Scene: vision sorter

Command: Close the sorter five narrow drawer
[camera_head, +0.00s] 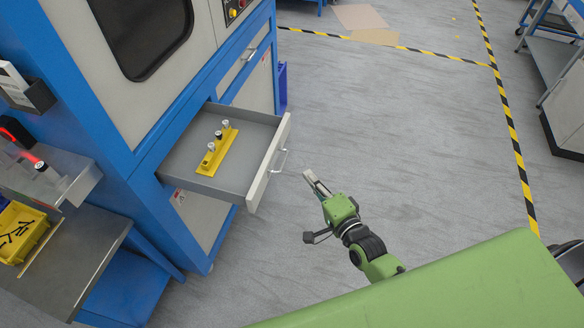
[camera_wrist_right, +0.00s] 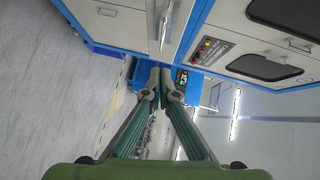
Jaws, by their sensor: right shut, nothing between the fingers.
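The narrow drawer (camera_head: 258,185) of the blue and grey sorter cabinet (camera_head: 120,100) is pulled out in the head view. Its pale front panel faces right and carries a thin bar handle (camera_head: 279,161). Inside lies a yellow holder (camera_head: 216,156) with a few small cylindrical pieces on it. My right gripper (camera_head: 314,181) is shut and empty, to the right of the handle and apart from it, pointing up and left. In the right wrist view my fingertips (camera_wrist_right: 161,76) are together, with cabinet fronts beyond. My left gripper is not in view.
A metal side shelf (camera_head: 70,255) with a yellow bin (camera_head: 20,232) stands at the lower left. Grey floor (camera_head: 400,130) lies open right of the drawer, with yellow-black tape (camera_head: 510,130) beyond. A workbench (camera_head: 565,105) is at the far right.

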